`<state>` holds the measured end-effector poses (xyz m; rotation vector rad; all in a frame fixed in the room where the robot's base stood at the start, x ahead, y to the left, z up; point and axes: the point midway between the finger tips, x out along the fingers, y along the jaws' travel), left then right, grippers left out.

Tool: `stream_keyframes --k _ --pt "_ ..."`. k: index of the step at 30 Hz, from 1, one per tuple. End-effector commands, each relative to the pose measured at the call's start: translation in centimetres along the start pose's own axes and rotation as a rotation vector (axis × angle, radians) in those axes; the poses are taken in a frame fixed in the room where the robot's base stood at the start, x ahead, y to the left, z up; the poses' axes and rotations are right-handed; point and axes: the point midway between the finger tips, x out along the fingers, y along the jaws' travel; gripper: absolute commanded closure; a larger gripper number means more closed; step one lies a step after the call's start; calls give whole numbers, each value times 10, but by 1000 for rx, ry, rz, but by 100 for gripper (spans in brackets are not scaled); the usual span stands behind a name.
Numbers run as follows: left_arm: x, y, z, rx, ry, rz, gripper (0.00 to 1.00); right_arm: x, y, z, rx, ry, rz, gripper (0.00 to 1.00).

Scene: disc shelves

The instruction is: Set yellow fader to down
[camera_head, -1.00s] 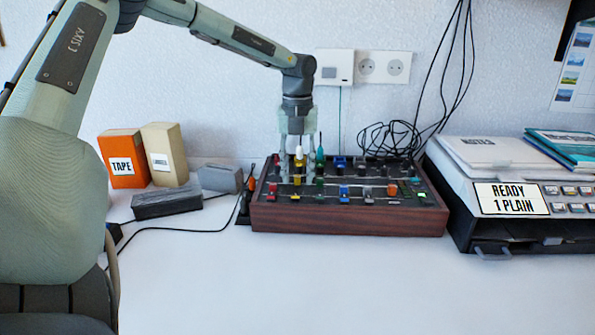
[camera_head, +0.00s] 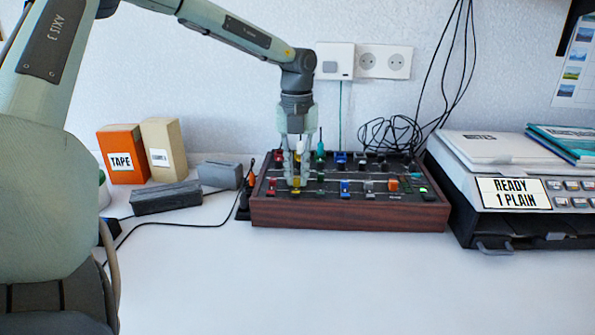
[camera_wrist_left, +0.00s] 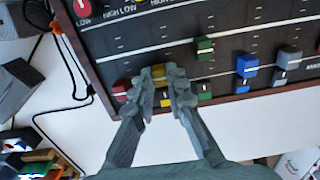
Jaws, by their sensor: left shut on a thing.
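The mixer panel (camera_head: 350,212) is a dark console with a wooden frame on the table. My left gripper (camera_head: 297,183) reaches down onto its left part, with its fingers shut around the yellow fader (camera_head: 296,184). In the left wrist view, the yellow fader cap (camera_wrist_left: 158,72) sits between the fingertips of the left gripper (camera_wrist_left: 160,85), partly covered by them. It is near the front end of its track, just behind a yellow button (camera_wrist_left: 166,98) in the front row. My right gripper is not in view.
Grey boxes (camera_head: 166,198) and an orange tape box (camera_head: 122,156) stand left. A printer-like machine (camera_head: 490,205) stands right. The front table is clear.

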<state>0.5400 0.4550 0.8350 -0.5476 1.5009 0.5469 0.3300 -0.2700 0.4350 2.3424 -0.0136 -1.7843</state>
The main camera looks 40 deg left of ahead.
Motion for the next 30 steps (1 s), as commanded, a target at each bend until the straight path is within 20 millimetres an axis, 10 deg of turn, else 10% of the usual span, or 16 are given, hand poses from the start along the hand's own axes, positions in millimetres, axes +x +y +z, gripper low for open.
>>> stream_keyframes --k 11,12,17,30 --pt "-1 0 -8 0 -2 -1 100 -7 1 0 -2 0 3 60" --pt "-1 0 -8 0 -2 -1 83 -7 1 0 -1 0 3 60" --pt "-1 0 -8 0 -1 -1 66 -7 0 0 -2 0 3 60" --pt "-17 0 -8 0 -3 -2 66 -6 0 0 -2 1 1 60"
